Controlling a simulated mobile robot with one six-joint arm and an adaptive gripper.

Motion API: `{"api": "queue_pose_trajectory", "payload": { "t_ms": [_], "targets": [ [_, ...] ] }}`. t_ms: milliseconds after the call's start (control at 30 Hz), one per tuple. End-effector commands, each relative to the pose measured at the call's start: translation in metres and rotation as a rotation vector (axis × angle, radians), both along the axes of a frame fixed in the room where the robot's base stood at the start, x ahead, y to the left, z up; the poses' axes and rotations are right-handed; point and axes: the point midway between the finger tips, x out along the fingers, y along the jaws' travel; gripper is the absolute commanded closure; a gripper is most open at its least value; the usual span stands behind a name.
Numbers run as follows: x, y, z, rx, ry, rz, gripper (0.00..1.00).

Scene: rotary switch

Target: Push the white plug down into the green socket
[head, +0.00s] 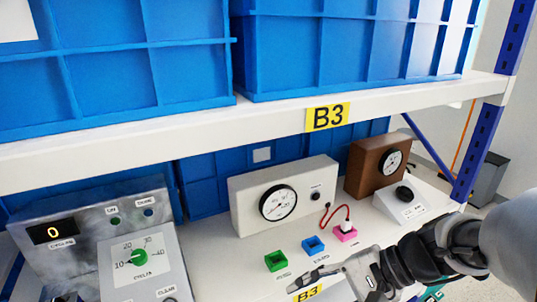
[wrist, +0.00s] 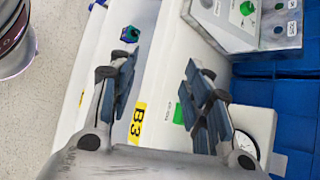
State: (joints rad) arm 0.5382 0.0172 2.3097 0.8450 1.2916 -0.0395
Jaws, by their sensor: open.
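The white plug (head: 347,224) stands in or on the pink socket (head: 345,234) in the head view; how deep it sits I cannot tell. A red cable runs from it to the white gauge box. The green socket (head: 276,261) is to the left and nearer, and nothing shows in it. In the wrist view the green socket (wrist: 180,113) is partly hidden by the right-hand finger. My gripper (head: 305,281) is open and empty, at the front of the shelf, nearer than the green socket. Its two fingers (wrist: 161,62) are spread apart in the wrist view. The plug is out of the wrist view.
The blue socket (head: 313,245) sits between green and pink. A white gauge box (head: 241,206) stands behind; a brown gauge box (head: 365,177) and a white knob box (head: 389,206) are right. A grey control panel (head: 75,250) is left. The upper shelf (head: 200,121) overhangs with blue crates.

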Motion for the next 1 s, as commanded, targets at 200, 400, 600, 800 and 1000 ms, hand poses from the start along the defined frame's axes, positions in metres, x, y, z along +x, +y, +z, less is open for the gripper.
{"api": "queue_pose_trajectory", "payload": {
  "t_ms": [200, 400, 600, 800, 1000],
  "targets": [
    [0.042, -0.037, -0.002, 0.312, 0.117, -0.314, 0.55],
    [0.088, -0.131, -0.017, 0.734, 0.195, -0.766, 0.55],
    [0.095, -0.222, -0.046, 1.026, 0.192, -1.099, 0.55],
    [0.097, -0.249, -0.058, 1.11, 0.178, -1.199, 0.55],
    [0.133, -0.234, -0.059, 1.106, 0.179, -1.194, 0.55]
  ]
}}
